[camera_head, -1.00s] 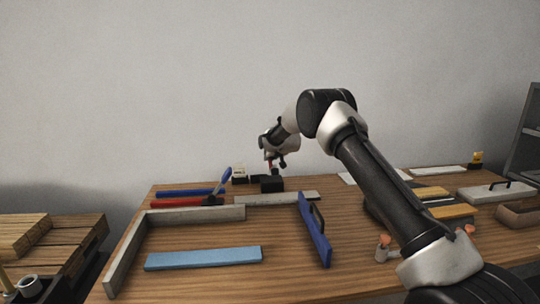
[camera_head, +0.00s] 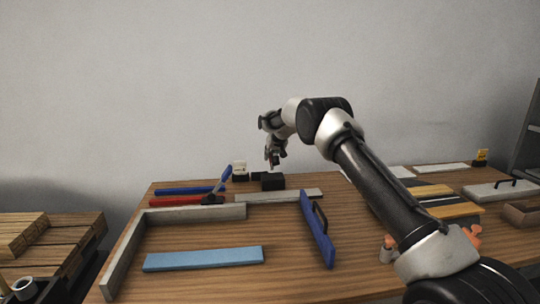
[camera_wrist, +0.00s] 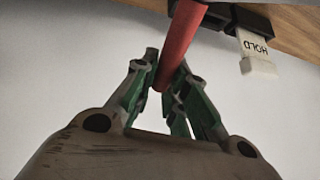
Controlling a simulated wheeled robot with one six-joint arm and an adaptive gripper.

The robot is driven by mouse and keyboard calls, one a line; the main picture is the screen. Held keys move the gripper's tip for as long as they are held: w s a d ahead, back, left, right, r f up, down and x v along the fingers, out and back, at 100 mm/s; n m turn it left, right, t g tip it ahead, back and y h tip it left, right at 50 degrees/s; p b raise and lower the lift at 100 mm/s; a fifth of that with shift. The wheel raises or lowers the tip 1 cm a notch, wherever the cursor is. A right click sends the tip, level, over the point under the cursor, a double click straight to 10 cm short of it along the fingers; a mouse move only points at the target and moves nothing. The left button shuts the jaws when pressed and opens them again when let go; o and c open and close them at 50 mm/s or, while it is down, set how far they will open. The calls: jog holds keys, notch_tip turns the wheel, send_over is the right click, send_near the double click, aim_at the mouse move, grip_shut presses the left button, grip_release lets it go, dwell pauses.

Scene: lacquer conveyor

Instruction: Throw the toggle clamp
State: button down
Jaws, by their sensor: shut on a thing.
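A red bar-shaped handle (camera_wrist: 178,42) runs down from a dark mount (camera_wrist: 210,15) at the top of the wrist view; it looks like the clamp's lever. My gripper (camera_wrist: 170,86) is shut on its lower end in that view, with green-lined fingers on both sides. In the head view my gripper (camera_head: 275,163) is above a black block (camera_head: 272,181) at the back of the table. The handle is too small there to make out clearly. The joint at the handle's base is cut off in the wrist view.
A white tag reading HOLD (camera_wrist: 255,52) hangs beside the handle. A tilted blue lever (camera_head: 222,179) stands left of the black block.

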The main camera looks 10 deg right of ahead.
jog(key=c, duration=1.4)
grip_release()
jog(key=v, duration=1.2)
jog(key=shift+f, duration=0.1)
